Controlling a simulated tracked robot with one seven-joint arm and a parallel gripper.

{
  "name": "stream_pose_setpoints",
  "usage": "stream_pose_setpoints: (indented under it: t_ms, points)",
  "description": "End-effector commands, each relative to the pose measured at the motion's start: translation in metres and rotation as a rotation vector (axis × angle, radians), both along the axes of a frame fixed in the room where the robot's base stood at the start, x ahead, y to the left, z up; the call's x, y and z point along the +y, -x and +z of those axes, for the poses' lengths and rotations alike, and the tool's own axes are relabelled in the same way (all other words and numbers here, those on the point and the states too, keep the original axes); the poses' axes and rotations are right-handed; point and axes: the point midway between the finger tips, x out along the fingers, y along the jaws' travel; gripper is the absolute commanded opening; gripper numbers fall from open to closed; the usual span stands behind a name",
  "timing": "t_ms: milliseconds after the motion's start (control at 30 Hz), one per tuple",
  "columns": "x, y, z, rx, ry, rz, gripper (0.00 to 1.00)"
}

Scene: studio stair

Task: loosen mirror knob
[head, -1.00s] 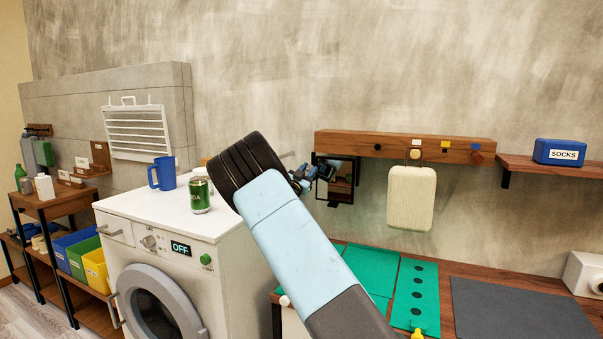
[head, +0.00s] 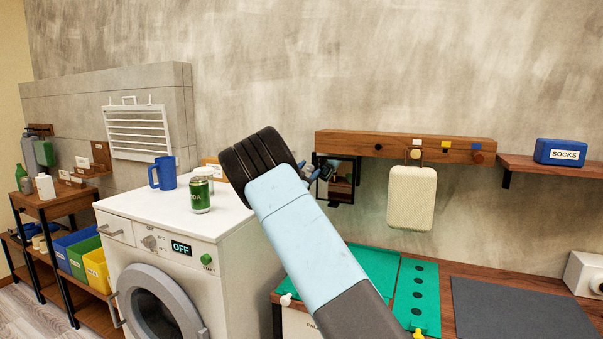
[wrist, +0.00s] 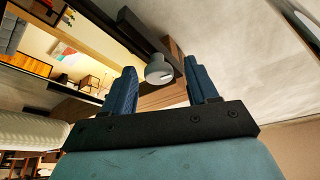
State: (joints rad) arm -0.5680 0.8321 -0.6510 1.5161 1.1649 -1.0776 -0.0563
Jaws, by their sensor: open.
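The mirror (head: 342,187) has a dark frame and hangs at the left end of the wooden wall rail in the head view. Its glass reflects a room in the wrist view (wrist: 75,40). A grey round knob (wrist: 158,72) shows in the wrist view, beside the mirror frame. My gripper (wrist: 159,66) has its two blue fingers apart, and the knob appears in the gap between the fingertips. I cannot tell whether either finger touches it. In the head view my gripper (head: 318,171) is at the mirror's left edge, partly hidden by my arm, and the knob cannot be made out.
A cream bag (head: 411,198) hangs from the wooden rail (head: 400,148) close to the mirror's right. A washing machine (head: 225,232) with a green can (head: 200,196) and a blue mug (head: 163,173) stands left. A green mat (head: 375,265) lies on the bench below.

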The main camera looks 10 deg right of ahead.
Motion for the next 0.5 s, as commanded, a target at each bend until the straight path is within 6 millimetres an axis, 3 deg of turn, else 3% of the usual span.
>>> stream_pose_setpoints:
  t_ms: [233,400,500]
  points:
    - [0.0,-0.001,0.008,-0.001,-0.001,-0.001,0.58]
    - [0.0,-0.002,0.033,-0.001,-0.002,0.0,0.58]
    - [0.0,0.01,0.045,-0.001,-0.003,0.001,0.58]
